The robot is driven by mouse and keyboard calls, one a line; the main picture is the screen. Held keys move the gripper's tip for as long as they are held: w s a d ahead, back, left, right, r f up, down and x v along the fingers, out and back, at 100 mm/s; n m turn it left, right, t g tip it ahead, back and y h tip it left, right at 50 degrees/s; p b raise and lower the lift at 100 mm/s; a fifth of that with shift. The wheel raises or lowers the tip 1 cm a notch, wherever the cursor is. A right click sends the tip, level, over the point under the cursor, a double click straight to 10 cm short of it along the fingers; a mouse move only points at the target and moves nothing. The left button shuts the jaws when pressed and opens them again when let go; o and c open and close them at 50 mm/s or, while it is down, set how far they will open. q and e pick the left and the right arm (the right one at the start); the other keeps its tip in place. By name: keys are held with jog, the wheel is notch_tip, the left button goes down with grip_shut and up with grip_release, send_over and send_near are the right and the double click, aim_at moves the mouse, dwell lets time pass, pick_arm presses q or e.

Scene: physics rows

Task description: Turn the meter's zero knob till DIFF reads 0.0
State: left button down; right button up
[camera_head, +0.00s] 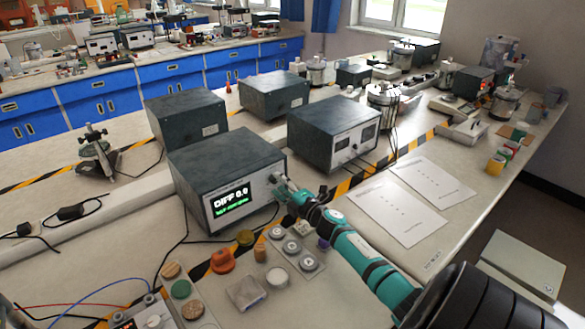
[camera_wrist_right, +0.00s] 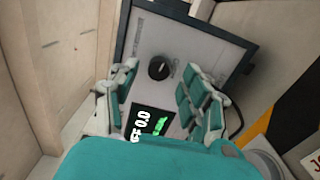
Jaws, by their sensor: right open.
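The meter (camera_head: 222,158) is a dark box with a light front panel on the bench. Its screen (camera_head: 231,199) reads DIFF 0.0, with a line of small green text below. In the right wrist view the black round zero knob (camera_wrist_right: 159,67) sits on the panel, and the screen (camera_wrist_right: 151,122) is partly covered by my gripper. My right gripper (camera_head: 284,194) is at the right part of the meter's front. Its fingers (camera_wrist_right: 158,82) are open, one on each side of the knob, with gaps visible. My left gripper is not in view.
Other dark instrument boxes (camera_head: 333,129) stand behind and to the right. Printed sheets (camera_head: 398,208) lie flat on the right. Yellow-black tape crosses the bench.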

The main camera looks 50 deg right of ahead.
jog(key=s+a, duration=0.1)
jog(key=s, duration=0.9)
jog(key=shift+s, duration=0.25)
jog(key=shift+r, duration=0.1)
